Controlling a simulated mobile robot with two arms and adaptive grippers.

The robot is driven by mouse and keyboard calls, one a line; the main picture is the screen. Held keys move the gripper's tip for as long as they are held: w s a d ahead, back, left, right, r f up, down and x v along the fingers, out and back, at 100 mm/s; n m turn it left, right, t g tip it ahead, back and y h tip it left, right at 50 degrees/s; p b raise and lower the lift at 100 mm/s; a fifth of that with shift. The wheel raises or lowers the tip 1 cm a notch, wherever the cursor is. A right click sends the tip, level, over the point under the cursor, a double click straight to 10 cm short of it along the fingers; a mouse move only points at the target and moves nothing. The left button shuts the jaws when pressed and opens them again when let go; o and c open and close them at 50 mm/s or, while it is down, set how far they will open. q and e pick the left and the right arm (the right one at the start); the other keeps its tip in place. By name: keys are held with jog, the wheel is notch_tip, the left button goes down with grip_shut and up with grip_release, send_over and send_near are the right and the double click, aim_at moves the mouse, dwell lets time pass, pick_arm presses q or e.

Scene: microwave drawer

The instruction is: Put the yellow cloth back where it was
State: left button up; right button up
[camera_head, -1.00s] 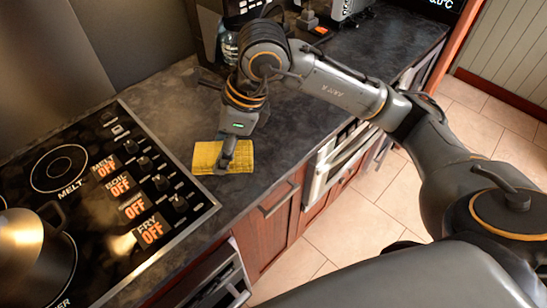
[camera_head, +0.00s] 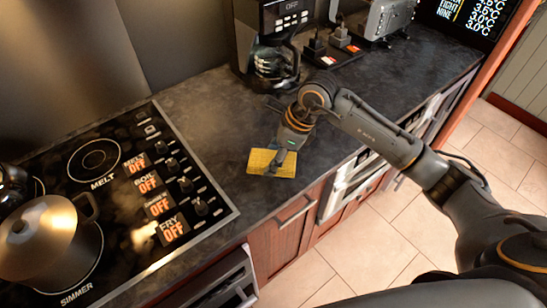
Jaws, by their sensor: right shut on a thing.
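The yellow cloth (camera_head: 264,162) is a small, flat, folded-looking rectangle on the dark countertop (camera_head: 208,130), right of the stove and close to the counter's front edge. My right gripper (camera_head: 277,164) points down over the cloth and is shut on it, with its fingertips at the cloth's right half. The cloth appears to lie on or very near the counter; I cannot tell if any part is lifted. My left gripper does not show.
The stove (camera_head: 110,190) at left carries a lidded pot (camera_head: 45,240). A coffee machine (camera_head: 275,40) stands at the back, with small devices on a dark tray (camera_head: 333,52) beside it. Drawers (camera_head: 283,220) lie below the counter edge. The counter between stove and coffee machine is clear.

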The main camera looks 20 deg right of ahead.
jog(key=shift+w+d+f, duration=0.15)
jog(key=shift+w+f, duration=0.3)
jog(key=shift+f, duration=0.1)
notch_tip(320, 180, down, 3)
jog(key=shift+w+p, duration=0.15)
jog(key=shift+p, duration=1.05)
jog(key=shift+f, duration=0.2)
jog(key=shift+f, duration=0.15)
jog(key=shift+f+b, duration=0.15)
jog(key=shift+b, duration=0.25)
jog(key=o, duration=1)
